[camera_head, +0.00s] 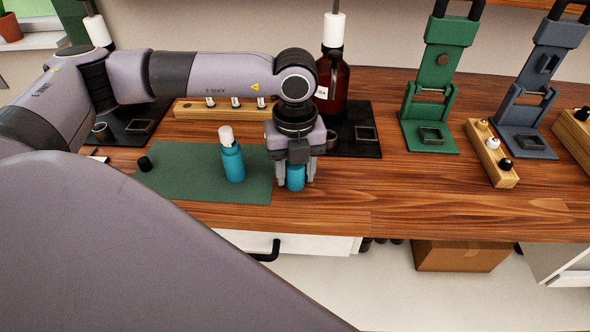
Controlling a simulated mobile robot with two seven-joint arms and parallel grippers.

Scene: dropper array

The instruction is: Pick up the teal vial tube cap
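My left gripper (296,178) points down at the front edge of the wooden bench, right of the green mat. Its two fingers stand on either side of a small teal piece (295,180). The upper part of this piece is hidden by the gripper, so I cannot tell whether it is a cap or a vial, or whether the fingers press on it. A teal vial (233,163) with a white top stands upright on the green mat (190,187), left of the gripper and apart from it. A black cap (144,164) lies at the mat's left. My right gripper is not in view.
Behind the gripper are a brown bottle (333,84) on a black tray (366,150) and a wooden rack (185,112). Green (433,104) and blue-grey (530,100) stands are at the right, with a wooden block (490,160) between them. The bench right of the gripper is clear.

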